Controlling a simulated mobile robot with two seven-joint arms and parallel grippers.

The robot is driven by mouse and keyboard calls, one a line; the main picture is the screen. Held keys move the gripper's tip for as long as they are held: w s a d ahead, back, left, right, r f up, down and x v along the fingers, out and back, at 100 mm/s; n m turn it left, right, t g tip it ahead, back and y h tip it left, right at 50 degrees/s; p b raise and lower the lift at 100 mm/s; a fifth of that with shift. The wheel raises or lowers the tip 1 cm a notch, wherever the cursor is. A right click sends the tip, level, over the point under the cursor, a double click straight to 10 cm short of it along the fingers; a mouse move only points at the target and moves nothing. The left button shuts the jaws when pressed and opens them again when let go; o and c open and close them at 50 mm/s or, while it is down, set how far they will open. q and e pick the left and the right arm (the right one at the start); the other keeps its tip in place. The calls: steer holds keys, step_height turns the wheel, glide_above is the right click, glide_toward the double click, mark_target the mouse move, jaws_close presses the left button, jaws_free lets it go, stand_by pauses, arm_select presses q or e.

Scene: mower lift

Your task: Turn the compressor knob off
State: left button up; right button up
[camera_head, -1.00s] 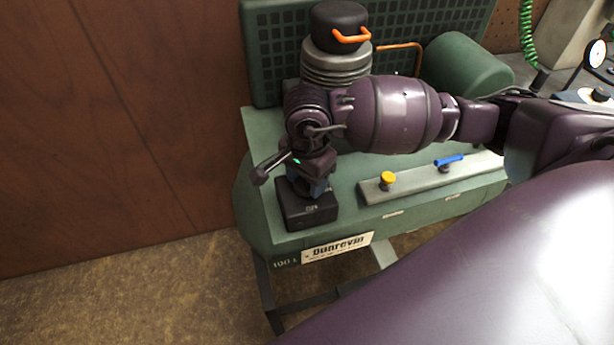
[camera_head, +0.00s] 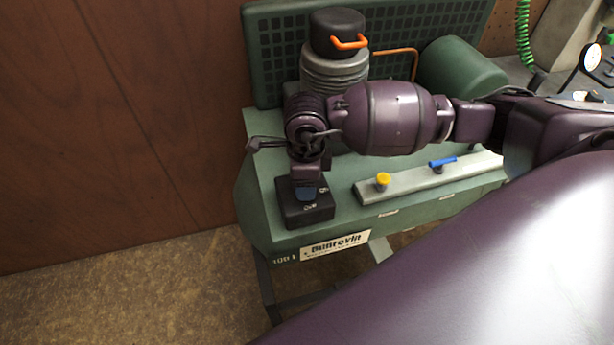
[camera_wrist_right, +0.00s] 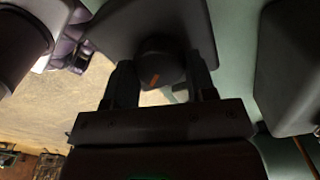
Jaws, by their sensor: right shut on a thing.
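The compressor (camera_head: 262,170) is a green tank unit with a black switch box (camera_head: 312,214) on its near left corner. My right gripper (camera_head: 306,190) points down onto the top of this box and hides the knob in the head view. In the right wrist view the dark round knob (camera_wrist_right: 158,58) with an orange mark sits between the two fingers of my right gripper (camera_wrist_right: 160,80). The fingers are shut on the knob, one on each side. Small pale lettering shows on the box but is too small to read surely. My left gripper is not in view.
A yellow knob (camera_head: 383,180) and a blue lever (camera_head: 443,162) stand on a grey strip to the right. The black-topped cylinder (camera_head: 337,75) with an orange handle stands behind my arm. A brown wall (camera_head: 110,120) is at the left.

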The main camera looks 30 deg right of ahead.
steer(key=shift+r+m, duration=0.15)
steer(key=shift+m, duration=0.85)
steer(key=m+p, duration=0.2)
steer(key=m, duration=0.2)
steer(key=shift+s, duration=0.1)
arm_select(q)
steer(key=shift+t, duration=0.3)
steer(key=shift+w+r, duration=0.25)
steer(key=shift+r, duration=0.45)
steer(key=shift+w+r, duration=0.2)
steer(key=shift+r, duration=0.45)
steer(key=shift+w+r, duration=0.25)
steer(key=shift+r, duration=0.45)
arm_select(e)
steer(key=shift+m, duration=0.9)
arm_select(q)
steer(key=shift+p, duration=0.3)
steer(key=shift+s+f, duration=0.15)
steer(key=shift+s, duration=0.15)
arm_select(e)
steer(key=o, duration=0.9)
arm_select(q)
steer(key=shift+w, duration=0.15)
